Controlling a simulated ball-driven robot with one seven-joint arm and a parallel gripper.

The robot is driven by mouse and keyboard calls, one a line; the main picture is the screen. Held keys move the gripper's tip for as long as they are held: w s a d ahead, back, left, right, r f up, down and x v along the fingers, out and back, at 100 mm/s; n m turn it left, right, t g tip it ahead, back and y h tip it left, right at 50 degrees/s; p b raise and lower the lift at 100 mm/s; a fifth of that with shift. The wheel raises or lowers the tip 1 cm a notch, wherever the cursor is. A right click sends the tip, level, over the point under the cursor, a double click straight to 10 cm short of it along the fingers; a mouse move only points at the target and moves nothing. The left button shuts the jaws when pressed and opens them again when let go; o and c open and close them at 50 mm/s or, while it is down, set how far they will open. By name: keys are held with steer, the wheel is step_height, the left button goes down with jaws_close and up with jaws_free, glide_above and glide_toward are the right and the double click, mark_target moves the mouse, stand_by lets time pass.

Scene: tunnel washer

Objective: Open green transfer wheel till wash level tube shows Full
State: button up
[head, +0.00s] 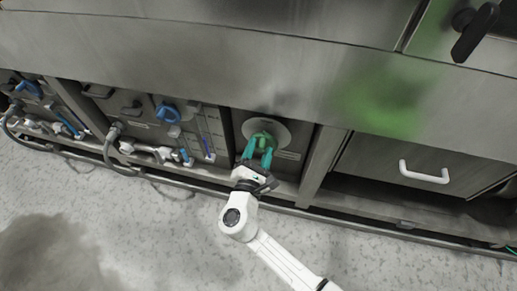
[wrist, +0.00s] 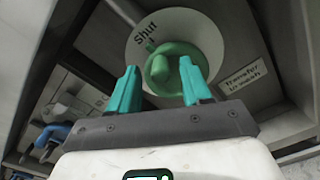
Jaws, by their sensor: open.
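The green transfer wheel (head: 262,139) sits on a pale round disc in a recessed panel under the machine. In the wrist view the wheel (wrist: 176,66) has a raised knob, and the disc reads "Shut" at upper left; a plate beside it reads "Transfer to wash". My gripper (head: 258,152) has teal fingers, open, one on either side of the wheel's lower part. In the wrist view my gripper (wrist: 160,72) frames the knob; I cannot tell whether the fingers touch it. A level tube (head: 207,145) with blue in its lower part stands left of the wheel; its marks are too small to read.
Blue-handled valves (head: 166,113) and hoses line the lower bays at left. A drawer with a white handle (head: 423,172) is at right. A black handle (head: 475,32) juts out at upper right. A metal rail (head: 285,207) runs along the front; the speckled floor before it is clear.

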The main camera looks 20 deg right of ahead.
steer(key=p+v, duration=0.1)
steer(key=v, duration=0.9)
steer(key=shift+s+a, duration=0.2)
steer(key=s+d+f+m+g, duration=0.1)
steer(key=s+d+m+g, duration=0.4)
steer(key=d, duration=0.3)
steer(key=s+d+f+m+g, duration=0.25)
steer(key=d+m+g, duration=0.25)
steer(key=d+m, duration=0.25)
steer(key=s+d+f+m+g+y, duration=0.1)
steer(key=s+d+m+g+y, duration=0.45)
steer(key=s, duration=0.45)
steer(key=s+a+r+m+t+y, duration=0.2)
steer(key=s+a+m+y, duration=0.1)
steer(key=s+m+y, duration=0.2)
step_height(320, 180, up, 20)
steer(key=p, duration=1.9)
steer(key=shift+a+f+p, duration=0.25)
steer(key=shift+p, duration=0.1)
